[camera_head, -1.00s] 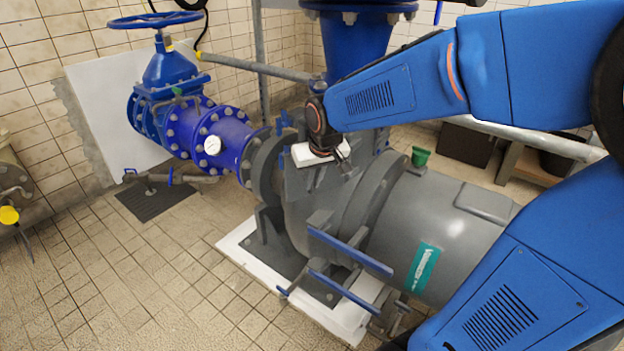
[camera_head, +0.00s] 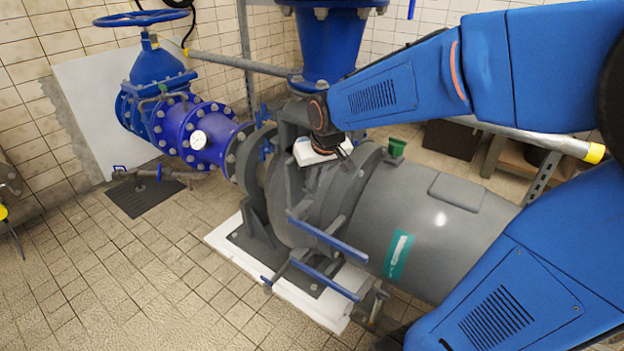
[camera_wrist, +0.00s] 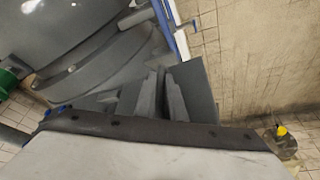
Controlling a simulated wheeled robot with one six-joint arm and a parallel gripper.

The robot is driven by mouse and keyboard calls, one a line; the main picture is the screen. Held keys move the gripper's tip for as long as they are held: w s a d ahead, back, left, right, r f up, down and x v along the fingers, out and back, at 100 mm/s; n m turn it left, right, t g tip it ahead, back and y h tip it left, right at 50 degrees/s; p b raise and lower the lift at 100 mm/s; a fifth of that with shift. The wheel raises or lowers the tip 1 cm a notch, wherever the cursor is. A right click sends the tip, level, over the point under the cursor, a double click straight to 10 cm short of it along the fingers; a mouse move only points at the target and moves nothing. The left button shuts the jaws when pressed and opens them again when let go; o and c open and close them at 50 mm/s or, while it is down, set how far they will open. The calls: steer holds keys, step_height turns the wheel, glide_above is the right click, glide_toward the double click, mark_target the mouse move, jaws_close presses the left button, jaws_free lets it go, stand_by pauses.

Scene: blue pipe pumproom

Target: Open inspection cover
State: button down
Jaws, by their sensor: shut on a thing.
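The large grey pump (camera_head: 425,222) lies across the middle of the head view, with blue bars (camera_head: 328,236) on its near side. My gripper (camera_head: 346,154) is over the top of the pump, left of a small green cup (camera_head: 396,147). In the wrist view my gripper (camera_wrist: 165,92) has its dark jaws close together beside a flat grey plate (camera_wrist: 203,88). It is shut on this plate, which may be the inspection cover. The exact contact is hard to see. My wrist hides part of the pump top, and I cannot make out a cover outline in the head view.
A blue vertical pipe (camera_head: 330,45) rises behind my wrist. A horizontal grey pipe (camera_head: 520,137) runs behind the pump. The tiled floor (camera_head: 110,270) at front left is clear.

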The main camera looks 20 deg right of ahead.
steer(key=shift+w+r, duration=0.1)
steer(key=shift+w, duration=0.05)
steer(key=c, duration=1.8)
jaws_free()
steer(key=shift+d, duration=0.1)
steer(key=shift+c, duration=0.2)
steer(key=v, duration=1.7)
steer(key=s+d+f, duration=0.1)
steer(key=s+f, duration=1.2)
steer(key=s, duration=0.4)
steer(key=shift+d, duration=0.35)
